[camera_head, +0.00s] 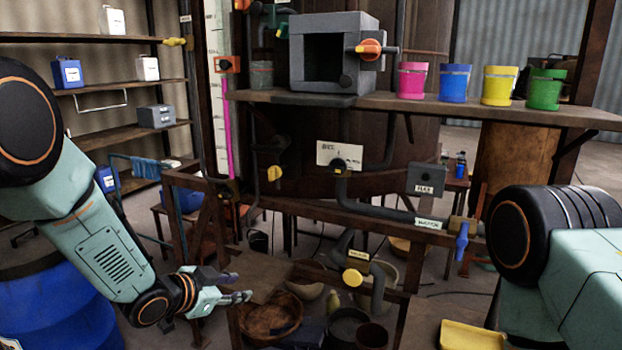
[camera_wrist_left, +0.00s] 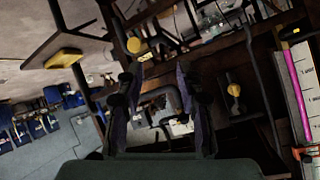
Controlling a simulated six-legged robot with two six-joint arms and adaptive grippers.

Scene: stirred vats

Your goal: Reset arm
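My left arm comes in from the left in the head view. Its gripper (camera_head: 240,285) hangs in the lower left, in front of the wooden frame, with its fingers apart and nothing between them. In the left wrist view the gripper (camera_wrist_left: 158,90) also shows both fingers spread, with pipes visible in the gap beyond. My right arm fills the right edge of the head view as a dark joint and a teal link. The right gripper is outside both views.
A shelf (camera_head: 300,97) holds a grey box (camera_head: 333,45) and pink (camera_head: 412,80), blue (camera_head: 455,83), yellow (camera_head: 498,86) and green (camera_head: 545,89) buckets. Pipes with valves run below. A blue barrel (camera_head: 60,300) stands lower left. A yellow tray (camera_head: 468,336) lies lower right.

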